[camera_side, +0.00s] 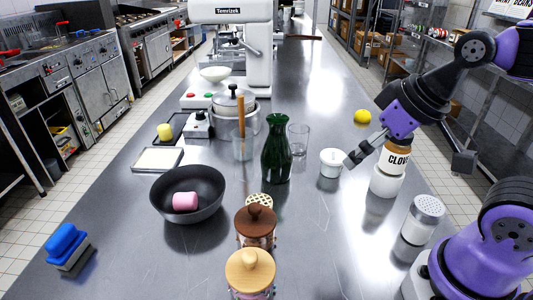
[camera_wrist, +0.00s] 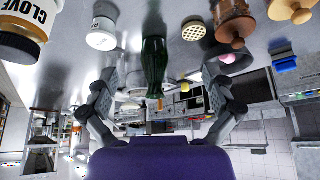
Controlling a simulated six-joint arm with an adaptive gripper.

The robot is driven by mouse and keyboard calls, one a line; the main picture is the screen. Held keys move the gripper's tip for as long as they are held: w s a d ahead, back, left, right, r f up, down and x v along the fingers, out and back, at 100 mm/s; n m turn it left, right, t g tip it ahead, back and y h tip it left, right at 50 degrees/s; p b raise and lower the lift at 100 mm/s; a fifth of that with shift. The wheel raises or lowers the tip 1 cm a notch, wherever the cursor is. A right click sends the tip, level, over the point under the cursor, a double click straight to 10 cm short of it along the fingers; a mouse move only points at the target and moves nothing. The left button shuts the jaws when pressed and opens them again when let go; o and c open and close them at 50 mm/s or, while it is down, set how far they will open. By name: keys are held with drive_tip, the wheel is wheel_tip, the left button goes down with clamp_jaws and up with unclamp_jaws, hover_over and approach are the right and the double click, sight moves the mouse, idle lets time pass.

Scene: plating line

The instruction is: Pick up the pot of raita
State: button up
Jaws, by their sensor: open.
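A small white pot with dark lettering too small to read (camera_side: 331,163), which looks like the raita pot, stands upright on the steel counter, right of the dark green bottle (camera_side: 276,150). In the wrist view the pot (camera_wrist: 101,35) shows at the upper left, upside down. My gripper (camera_side: 354,158) is just right of the pot in the side view, apparently raised above the counter. In the wrist view its two fingers (camera_wrist: 158,82) are spread wide with nothing between them. The pot lies outside the fingers there.
A clove jar (camera_side: 386,181) stands close behind or beside my gripper, partly covered by it. A shaker (camera_side: 423,220) is nearer my base. A glass (camera_side: 299,139) and a lemon (camera_side: 362,117) are close by. A black bowl (camera_side: 187,207) and wooden-lidded jars (camera_side: 250,271) stand left.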

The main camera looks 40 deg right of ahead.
drive_tip(key=shift+o, duration=0.2)
drive_tip(key=g, duration=0.1)
approach(334, 155)
drive_tip(key=shift+x, duration=1.05)
drive_tip(key=x, duration=0.4)
drive_tip(key=shift+w+a, duration=0.1)
drive_tip(key=shift+w, duration=0.05)
drive_tip(key=x, duration=0.6)
drive_tip(key=c, duration=1.1)
drive_tip(key=shift+s, duration=0.2)
